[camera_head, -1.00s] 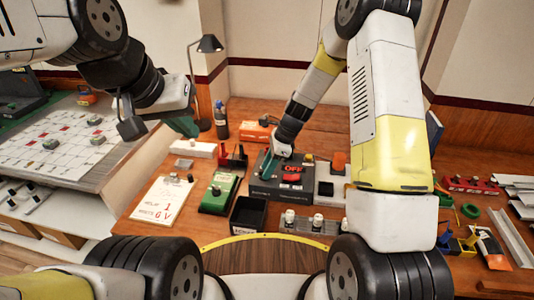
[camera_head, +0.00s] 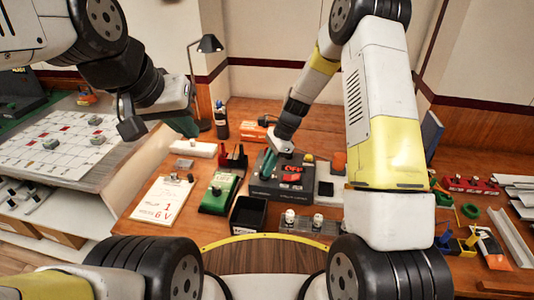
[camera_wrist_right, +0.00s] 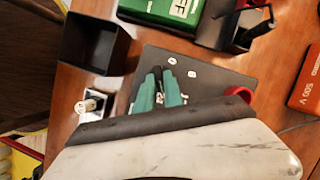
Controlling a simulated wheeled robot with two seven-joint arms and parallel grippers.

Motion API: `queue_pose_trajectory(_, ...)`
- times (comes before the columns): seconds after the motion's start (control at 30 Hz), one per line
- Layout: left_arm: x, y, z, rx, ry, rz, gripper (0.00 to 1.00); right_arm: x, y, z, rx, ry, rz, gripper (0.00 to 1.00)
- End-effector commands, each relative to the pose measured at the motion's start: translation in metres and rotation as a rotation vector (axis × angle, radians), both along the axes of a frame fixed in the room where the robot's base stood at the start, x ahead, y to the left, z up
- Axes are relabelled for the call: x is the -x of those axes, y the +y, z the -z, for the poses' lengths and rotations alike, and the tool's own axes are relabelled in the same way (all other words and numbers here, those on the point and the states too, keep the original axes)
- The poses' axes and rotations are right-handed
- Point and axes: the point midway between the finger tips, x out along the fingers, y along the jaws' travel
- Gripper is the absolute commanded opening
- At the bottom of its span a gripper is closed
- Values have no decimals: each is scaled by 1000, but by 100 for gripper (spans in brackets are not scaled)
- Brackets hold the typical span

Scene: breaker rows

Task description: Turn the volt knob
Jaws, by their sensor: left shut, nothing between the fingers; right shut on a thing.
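The dark grey power box (camera_head: 318,198) stands on the bench, with a red OFF display on its top. My right gripper (camera_head: 268,168) points down at the left part of the box top, with its teal fingers closed. In the right wrist view the fingers (camera_wrist_right: 157,92) are shut on a small dark knob, the volt knob by its place, mostly hidden by them. White marks sit on the panel (camera_wrist_right: 215,82) beside the fingertips. My left gripper (camera_head: 186,126) is shut and empty, held in the air at the left, away from the box.
A black open bin (camera_head: 248,229) and a green device (camera_head: 220,193) stand left of the box. A card (camera_head: 152,207) reading 1 and 6 V lies further left. An orange box (camera_wrist_right: 307,85) is marked 500 V. White-topped parts (camera_head: 289,216) stand in front of the power box.

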Motion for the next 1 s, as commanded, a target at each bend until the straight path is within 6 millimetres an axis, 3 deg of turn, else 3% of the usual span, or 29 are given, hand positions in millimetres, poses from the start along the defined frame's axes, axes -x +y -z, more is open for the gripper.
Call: queue_pose_trajectory(1.0, 0, 0, 0, 0, 0, 0, 0, -8, 8, -1, 0, -2, -966, 0)
